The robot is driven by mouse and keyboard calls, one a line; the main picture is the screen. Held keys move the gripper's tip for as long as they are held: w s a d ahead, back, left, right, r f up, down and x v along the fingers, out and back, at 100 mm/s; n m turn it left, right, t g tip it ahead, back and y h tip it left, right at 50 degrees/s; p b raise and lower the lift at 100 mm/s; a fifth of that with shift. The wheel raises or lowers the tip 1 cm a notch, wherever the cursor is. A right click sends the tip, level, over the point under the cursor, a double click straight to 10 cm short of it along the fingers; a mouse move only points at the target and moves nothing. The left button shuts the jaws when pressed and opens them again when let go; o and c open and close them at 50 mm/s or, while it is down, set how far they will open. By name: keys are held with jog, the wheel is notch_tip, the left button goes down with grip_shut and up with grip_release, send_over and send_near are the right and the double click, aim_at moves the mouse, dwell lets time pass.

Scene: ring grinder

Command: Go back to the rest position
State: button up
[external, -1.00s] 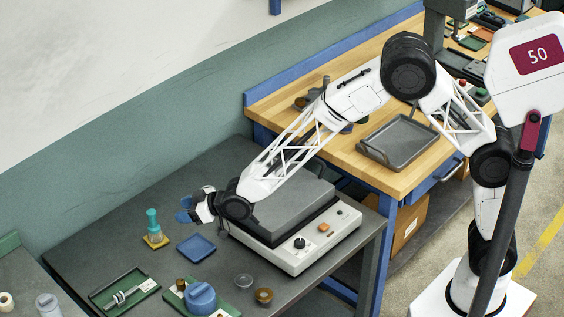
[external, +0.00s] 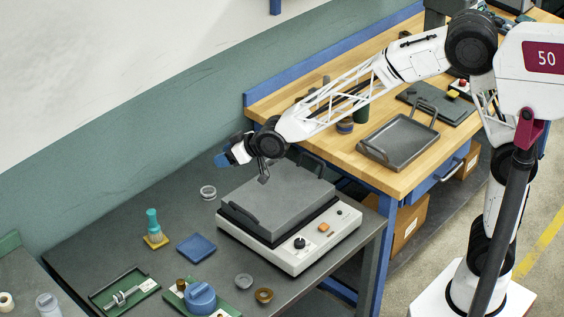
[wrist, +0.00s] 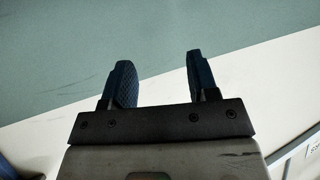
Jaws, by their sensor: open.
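My gripper (external: 222,159) is raised above the dark metal table, up and left of the grey-topped grinder (external: 282,200). In the wrist view my gripper (wrist: 158,80) shows two blue textured fingers spread apart with nothing between them, in front of the wall. A small metal ring (external: 208,192) lies on the table below my gripper, left of the grinder. The fingers touch nothing that I can see.
A blue tray (external: 197,248), a teal brush on a yellow pad (external: 154,232), a green tray (external: 124,292) and small round cups (external: 263,295) lie on the table. A wooden bench (external: 350,168) with a grey tray (external: 398,141) stands behind at right.

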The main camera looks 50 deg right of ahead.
jog(key=s+d+r+m+g+h, duration=0.15)
jog(key=s+d+r, duration=0.25)
jog(key=s+d, duration=0.65)
jog(key=s+d+r+m+g+h, duration=0.1)
jog(key=s+d+r+g+h, duration=0.15)
jog(key=s+d, duration=0.8)
jog(key=s+d+g, duration=0.1)
jog(key=s+d, duration=0.6)
jog(key=s, duration=0.4)
jog(key=s+d+m+g+h, duration=0.1)
jog(key=s+d+g, duration=0.1)
jog(key=s+d, duration=0.6)
jog(key=s, duration=0.3)
jog(key=shift+g, duration=0.3)
